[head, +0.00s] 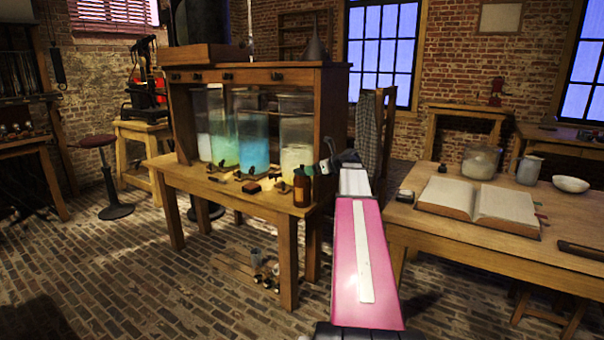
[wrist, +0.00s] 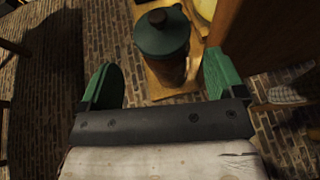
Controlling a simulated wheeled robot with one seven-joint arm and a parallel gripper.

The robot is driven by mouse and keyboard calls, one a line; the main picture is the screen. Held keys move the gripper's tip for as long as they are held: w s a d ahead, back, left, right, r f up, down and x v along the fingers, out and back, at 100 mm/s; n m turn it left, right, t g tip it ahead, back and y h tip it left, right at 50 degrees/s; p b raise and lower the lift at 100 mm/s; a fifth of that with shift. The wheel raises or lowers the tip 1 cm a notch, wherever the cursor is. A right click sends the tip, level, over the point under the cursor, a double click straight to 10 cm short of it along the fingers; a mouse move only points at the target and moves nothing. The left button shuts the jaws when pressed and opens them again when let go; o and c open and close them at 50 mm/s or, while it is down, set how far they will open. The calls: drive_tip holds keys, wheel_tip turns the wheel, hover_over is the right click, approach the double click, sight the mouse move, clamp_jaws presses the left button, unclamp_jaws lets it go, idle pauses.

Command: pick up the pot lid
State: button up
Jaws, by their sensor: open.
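The pot lid (wrist: 161,36) is a dark green disc with a small dark knob, on top of a brown jar (wrist: 168,70) in the wrist view. In the head view the brown jar (head: 302,188) stands at the right front corner of the wooden bench. My gripper (wrist: 160,80) is open, its two green fingers spread wide with nothing between them gripped. The lid lies just ahead of the fingertips, between their lines. In the head view my gripper (head: 326,163) is beside the jar at its upper right, partly hidden by my arm.
Glass battery jars (head: 253,138) with blue, green and pale liquids stand in the wooden cabinet (head: 335,110) behind the pot. Small blocks and clips lie along the bench front (head: 235,195). A table (head: 430,230) with an open book stands to the right.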

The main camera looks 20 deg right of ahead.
sight(303, 170)
drive_tip(key=x, duration=0.8)
drive_tip(key=shift+w+a+f, duration=0.1)
drive_tip(key=shift+w, duration=0.3)
drive_tip(key=c, duration=0.6)
